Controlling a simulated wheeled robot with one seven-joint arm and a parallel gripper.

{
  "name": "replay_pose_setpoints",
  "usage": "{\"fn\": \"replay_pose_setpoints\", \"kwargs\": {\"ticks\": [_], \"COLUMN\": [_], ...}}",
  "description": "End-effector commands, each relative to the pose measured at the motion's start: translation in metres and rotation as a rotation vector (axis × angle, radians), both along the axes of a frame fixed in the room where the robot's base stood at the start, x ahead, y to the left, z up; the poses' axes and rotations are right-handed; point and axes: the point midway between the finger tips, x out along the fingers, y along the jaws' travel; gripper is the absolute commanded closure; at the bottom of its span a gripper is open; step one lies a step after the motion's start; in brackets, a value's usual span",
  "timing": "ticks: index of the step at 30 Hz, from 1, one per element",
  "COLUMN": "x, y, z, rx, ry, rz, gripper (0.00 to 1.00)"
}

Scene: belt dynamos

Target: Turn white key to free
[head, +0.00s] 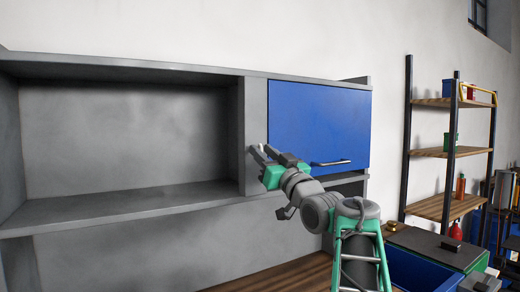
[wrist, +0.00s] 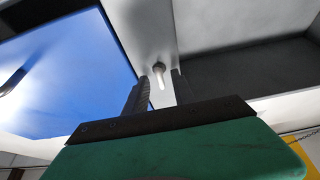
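The white key (wrist: 160,78) is a small white piece on a round dark mount, on the grey upright panel (wrist: 140,25) between the blue door and the open shelf. In the head view a small white spot at my fingertips (head: 260,147) seems to be the key. My gripper (wrist: 160,88) is open, with one dark finger on each side of the key's free end. I see a narrow gap at each finger and cannot tell whether either touches it. In the head view my gripper (head: 268,153) is at the panel, left of the blue door.
The blue cabinet door (head: 318,125) with a metal handle (head: 331,162) is shut, right of the key. An empty grey shelf compartment (head: 125,135) is open on the left. A shelving rack (head: 449,152) and a workbench (head: 436,250) stand on the right.

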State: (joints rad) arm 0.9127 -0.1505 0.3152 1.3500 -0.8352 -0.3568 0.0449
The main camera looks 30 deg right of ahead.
Motion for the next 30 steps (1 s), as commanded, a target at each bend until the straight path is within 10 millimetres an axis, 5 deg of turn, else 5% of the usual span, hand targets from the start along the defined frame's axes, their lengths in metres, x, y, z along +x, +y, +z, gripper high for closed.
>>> {"fn": "replay_pose_setpoints", "kwargs": {"ticks": [8, 19, 30], "x": [0.0035, 0.0038, 0.0038], "y": [0.0016, 0.0024, 0.0024], "z": [0.0003, 0.0002, 0.0002], "rx": [0.000, 0.001, 0.001], "ry": [0.001, 0.001, 0.001], "rz": [0.002, 0.004, 0.004], "gripper": [0.70, 1.00, 1.00]}}
